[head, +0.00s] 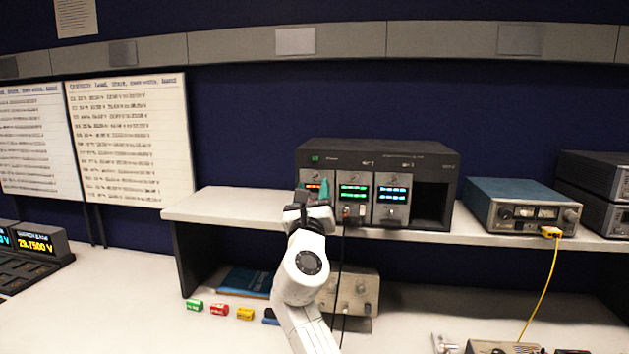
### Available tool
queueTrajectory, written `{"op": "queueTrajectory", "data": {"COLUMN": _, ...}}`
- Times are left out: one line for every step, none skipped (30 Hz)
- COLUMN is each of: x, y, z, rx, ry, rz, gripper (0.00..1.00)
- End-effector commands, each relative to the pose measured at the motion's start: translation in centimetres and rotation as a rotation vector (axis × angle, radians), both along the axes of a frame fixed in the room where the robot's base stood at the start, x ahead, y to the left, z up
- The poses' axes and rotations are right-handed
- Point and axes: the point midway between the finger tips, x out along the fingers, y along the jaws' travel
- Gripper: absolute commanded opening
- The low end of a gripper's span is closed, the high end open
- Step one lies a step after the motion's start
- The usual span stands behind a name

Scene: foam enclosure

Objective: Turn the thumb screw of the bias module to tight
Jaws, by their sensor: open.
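A dark instrument rack (380,158) stands on the shelf with several slots. A left module (313,176) with an orange display, a middle module (354,178) with a green display and a right module (391,180) with a cyan display fill slots; the far right slot is empty. Their labels are too small to read, so I cannot tell which is the bias module. My gripper (313,190) is open, with teal fingertips in front of the left module. It hides that module's lower half and any thumb screw there. I cannot tell whether the fingers touch anything.
A black cable hangs from the middle module beside my arm. A blue instrument (522,205) with a yellow cable (541,290) is on the shelf (235,205) at right. Small coloured blocks (219,310) lie on the bench below. The shelf left of the rack is clear.

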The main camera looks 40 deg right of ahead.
Motion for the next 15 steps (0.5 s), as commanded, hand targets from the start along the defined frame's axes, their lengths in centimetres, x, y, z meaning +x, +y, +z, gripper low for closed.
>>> {"op": "queueTrajectory", "data": {"x": 0.5, "y": -0.7, "z": 0.5, "rx": 0.001, "ry": 0.000, "rz": -0.002, "gripper": 0.45}}
{"op": "queueTrajectory", "data": {"x": 0.8, "y": -1.0, "z": 0.6, "rx": 0.002, "ry": -0.001, "rz": -0.002, "gripper": 0.45}}
{"op": "queueTrajectory", "data": {"x": 1.1, "y": -1.3, "z": 0.8, "rx": 0.000, "ry": -0.001, "rz": -0.002, "gripper": 0.45}}
{"op": "queueTrajectory", "data": {"x": 1.4, "y": -1.5, "z": 0.9, "rx": 0.000, "ry": 0.000, "rz": -0.002, "gripper": 0.45}}
{"op": "queueTrajectory", "data": {"x": 1.6, "y": -1.7, "z": 1.0, "rx": 0.000, "ry": 0.000, "rz": -0.001, "gripper": 0.45}}
{"op": "queueTrajectory", "data": {"x": 1.8, "y": -2.0, "z": 1.1, "rx": 0.000, "ry": 0.000, "rz": -0.001, "gripper": 0.45}}
{"op": "queueTrajectory", "data": {"x": 1.9, "y": -2.1, "z": 1.2, "rx": 0.000, "ry": 0.000, "rz": -0.001, "gripper": 0.45}}
{"op": "queueTrajectory", "data": {"x": 2.1, "y": -2.2, "z": 1.3, "rx": 0.000, "ry": 0.000, "rz": -0.001, "gripper": 0.45}}
{"op": "queueTrajectory", "data": {"x": 2.2, "y": -2.4, "z": 1.3, "rx": 0.001, "ry": 0.000, "rz": -0.001, "gripper": 0.45}}
{"op": "queueTrajectory", "data": {"x": 2.3, "y": -2.4, "z": 1.3, "rx": 0.001, "ry": 0.001, "rz": 0.000, "gripper": 0.45}}
{"op": "queueTrajectory", "data": {"x": 2.3, "y": -2.5, "z": 1.3, "rx": 0.001, "ry": 0.001, "rz": 0.000, "gripper": 0.45}}
{"op": "queueTrajectory", "data": {"x": 2.4, "y": -2.5, "z": 1.3, "rx": 0.001, "ry": 0.001, "rz": 0.000, "gripper": 0.45}}
{"op": "queueTrajectory", "data": {"x": 2.4, "y": -2.5, "z": 1.3, "rx": 0.001, "ry": 0.000, "rz": 0.000, "gripper": 0.45}}
{"op": "queueTrajectory", "data": {"x": 2.4, "y": -2.5, "z": 1.3, "rx": 0.001, "ry": 0.000, "rz": 0.000, "gripper": 0.45}}
{"op": "queueTrajectory", "data": {"x": 2.4, "y": -2.5, "z": 1.3, "rx": 0.001, "ry": 0.000, "rz": 0.000, "gripper": 0.45}}
